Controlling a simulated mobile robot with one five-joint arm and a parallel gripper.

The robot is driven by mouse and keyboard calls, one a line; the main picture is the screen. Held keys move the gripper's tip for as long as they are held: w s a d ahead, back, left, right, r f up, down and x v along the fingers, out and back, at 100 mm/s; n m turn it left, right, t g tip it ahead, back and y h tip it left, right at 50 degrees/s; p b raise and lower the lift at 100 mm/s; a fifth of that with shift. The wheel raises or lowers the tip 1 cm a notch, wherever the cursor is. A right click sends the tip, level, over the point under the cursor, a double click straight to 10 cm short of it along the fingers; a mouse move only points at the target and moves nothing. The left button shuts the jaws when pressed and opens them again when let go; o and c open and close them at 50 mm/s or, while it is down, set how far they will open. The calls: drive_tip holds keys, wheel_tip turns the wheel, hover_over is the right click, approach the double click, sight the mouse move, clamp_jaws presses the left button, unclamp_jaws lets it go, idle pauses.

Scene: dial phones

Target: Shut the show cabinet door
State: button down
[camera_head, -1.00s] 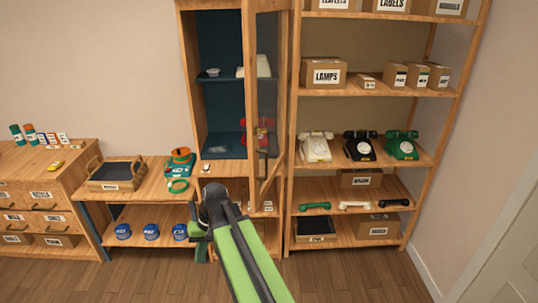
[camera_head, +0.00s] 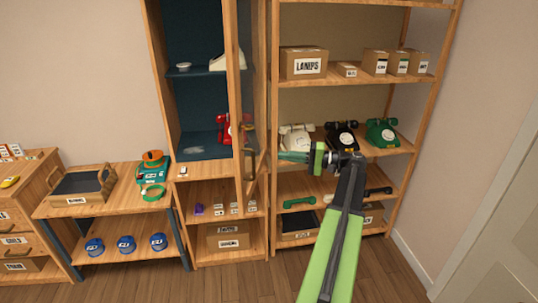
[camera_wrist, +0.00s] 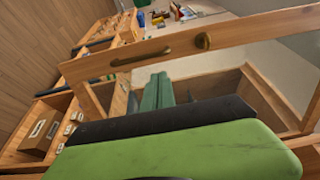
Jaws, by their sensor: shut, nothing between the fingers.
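The show cabinet (camera_head: 158,90) is a tall wooden case with a dark blue inside. Its glazed wooden door (camera_head: 235,62) stands open, hinged on the right and swung out toward me. The door's brass handle (camera_head: 248,165) is on the free stile; the handle also shows in the wrist view (camera_wrist: 140,57), with a round knob beside it. My gripper (camera_head: 282,156) is shut and empty, right of the door on its outer side, pointing left toward it. In the wrist view, the teal fingers (camera_wrist: 158,92) end close to the door frame; I cannot tell if they touch it.
Inside the cabinet are a red phone (camera_head: 222,130) and a cream phone (camera_head: 226,60). An open shelf with phones, handsets and boxes (camera_head: 304,63) stands close on the right. A low bench with a tray (camera_head: 76,188) is on the left. The floor in front is clear.

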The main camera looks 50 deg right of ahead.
sight(252, 152)
drive_tip(key=x, duration=1.2)
drive_tip(key=shift+w, duration=0.3)
